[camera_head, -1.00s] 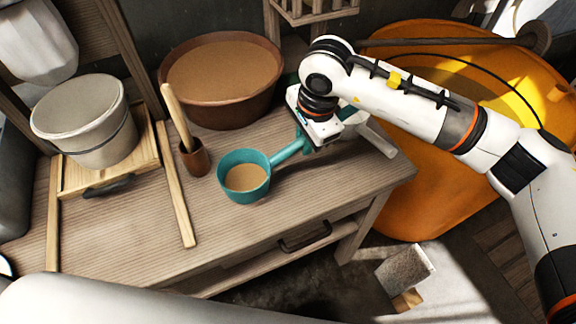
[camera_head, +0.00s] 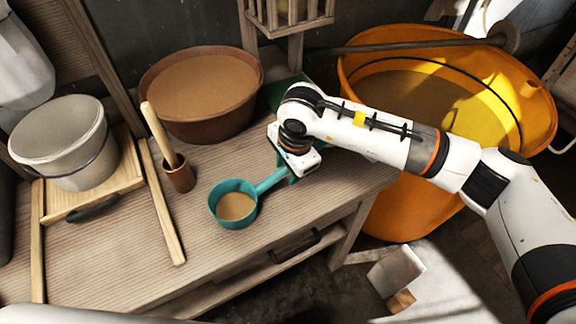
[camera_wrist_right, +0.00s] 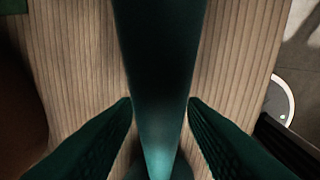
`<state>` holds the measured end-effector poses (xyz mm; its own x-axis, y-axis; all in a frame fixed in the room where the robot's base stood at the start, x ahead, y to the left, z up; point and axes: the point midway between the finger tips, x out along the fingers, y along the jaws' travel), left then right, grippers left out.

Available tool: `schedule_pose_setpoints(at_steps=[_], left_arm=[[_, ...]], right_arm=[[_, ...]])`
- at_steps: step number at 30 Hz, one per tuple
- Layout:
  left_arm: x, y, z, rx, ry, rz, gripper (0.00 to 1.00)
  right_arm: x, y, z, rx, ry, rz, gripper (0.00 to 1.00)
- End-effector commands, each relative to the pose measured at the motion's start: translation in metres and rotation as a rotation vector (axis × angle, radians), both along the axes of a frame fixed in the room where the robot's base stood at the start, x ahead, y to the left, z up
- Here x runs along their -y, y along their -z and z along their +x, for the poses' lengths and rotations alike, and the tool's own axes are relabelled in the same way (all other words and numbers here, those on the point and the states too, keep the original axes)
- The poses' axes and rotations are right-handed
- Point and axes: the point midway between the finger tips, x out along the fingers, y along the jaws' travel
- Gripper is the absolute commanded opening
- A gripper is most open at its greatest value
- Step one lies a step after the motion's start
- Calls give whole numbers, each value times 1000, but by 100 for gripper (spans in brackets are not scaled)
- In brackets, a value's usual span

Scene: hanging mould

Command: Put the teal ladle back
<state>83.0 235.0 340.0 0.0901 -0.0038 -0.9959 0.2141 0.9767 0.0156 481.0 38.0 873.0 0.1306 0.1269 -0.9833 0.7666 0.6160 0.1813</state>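The teal ladle (camera_head: 233,213) is over the front right part of the wooden table, its cup upright with light brown contents. Its handle (camera_head: 270,181) slants up to the right to my right gripper (camera_head: 291,172). In the right wrist view, the handle (camera_wrist_right: 158,70) runs between the two dark green fingers of my right gripper (camera_wrist_right: 160,108), which lie close against both its sides. Whether the cup touches the tabletop is hard to tell. My left gripper is not in view.
A brown basin (camera_head: 200,118) stands at the back of the table (camera_head: 130,262). A large orange tub (camera_head: 395,215) stands right, beneath my right arm. A slatted wooden frame (camera_head: 290,14) is at the top.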

Motion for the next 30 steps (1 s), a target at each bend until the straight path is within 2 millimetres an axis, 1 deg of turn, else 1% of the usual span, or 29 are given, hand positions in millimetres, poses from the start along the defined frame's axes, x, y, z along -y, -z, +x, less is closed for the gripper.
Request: schedule_pose_setpoints(at_steps=[8, 11, 13, 17, 24, 27, 30], left_arm=[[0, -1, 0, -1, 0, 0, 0], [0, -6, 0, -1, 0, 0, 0], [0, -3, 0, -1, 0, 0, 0], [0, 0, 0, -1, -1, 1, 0], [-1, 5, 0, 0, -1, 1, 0], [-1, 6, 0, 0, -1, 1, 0], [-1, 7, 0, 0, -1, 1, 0]], right_arm=[[0, -1, 0, 0, 0, 0, 41], [0, -5, 0, 0, 0, 0, 41], [1, -10, 0, 2, 0, 0, 41], [4, -35, -3, 6, -1, 1, 41], [11, -86, -10, 5, 0, 2, 41], [13, -102, -12, 4, -1, 0, 41], [14, -113, -14, 2, -1, 0, 41]])
